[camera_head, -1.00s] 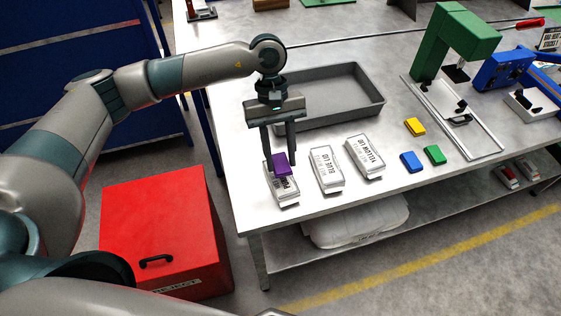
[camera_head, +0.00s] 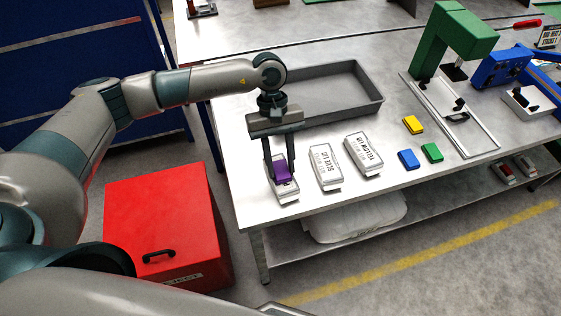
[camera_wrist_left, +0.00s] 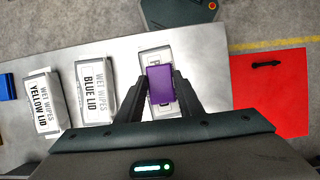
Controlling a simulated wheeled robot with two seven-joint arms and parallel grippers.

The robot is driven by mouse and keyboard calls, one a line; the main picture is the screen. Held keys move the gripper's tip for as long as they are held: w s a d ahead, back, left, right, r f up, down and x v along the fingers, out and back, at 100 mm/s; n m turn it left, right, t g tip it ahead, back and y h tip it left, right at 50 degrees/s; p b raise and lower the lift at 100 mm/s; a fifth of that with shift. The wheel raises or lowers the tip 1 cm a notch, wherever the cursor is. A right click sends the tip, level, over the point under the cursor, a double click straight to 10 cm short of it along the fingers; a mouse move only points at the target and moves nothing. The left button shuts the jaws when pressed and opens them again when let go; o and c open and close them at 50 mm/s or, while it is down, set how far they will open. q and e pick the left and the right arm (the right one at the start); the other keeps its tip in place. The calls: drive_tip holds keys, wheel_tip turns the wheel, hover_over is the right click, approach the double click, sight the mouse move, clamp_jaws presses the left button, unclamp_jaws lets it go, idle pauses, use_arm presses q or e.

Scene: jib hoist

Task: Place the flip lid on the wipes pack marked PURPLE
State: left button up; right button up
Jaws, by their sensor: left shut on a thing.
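My left gripper (camera_head: 281,178) is shut on the purple flip lid (camera_head: 283,171). In the left wrist view the lid (camera_wrist_left: 160,84) sits between its two fingers. The lid is over the leftmost white wipes pack (camera_head: 287,195), which also shows in the wrist view (camera_wrist_left: 156,54). The lid and fingers cover the pack's label. I cannot tell whether the lid touches the pack. The right gripper is not in view.
Packs marked BLUE LID (camera_head: 326,166) and YELLOW LID (camera_head: 364,154) stand to the right. Yellow (camera_head: 413,125), blue (camera_head: 408,159) and green (camera_head: 432,153) lids lie beyond them. A grey tray (camera_head: 375,103) is behind. A red box (camera_head: 160,215) stands beside the table.

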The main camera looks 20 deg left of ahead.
use_arm(q)
drive_tip(key=o, duration=1)
drive_tip(key=shift+r+p, duration=0.15)
drive_tip(key=shift+p, duration=0.15)
drive_tip(key=shift+w+a+r+b, duration=0.1)
drive_tip(key=shift+w+r+b, duration=0.05)
drive_tip(key=shift+b, duration=0.2)
drive_tip(key=b+v, duration=0.4)
drive_tip(key=v, duration=0.7)
drive_tip(key=shift+r, duration=0.25)
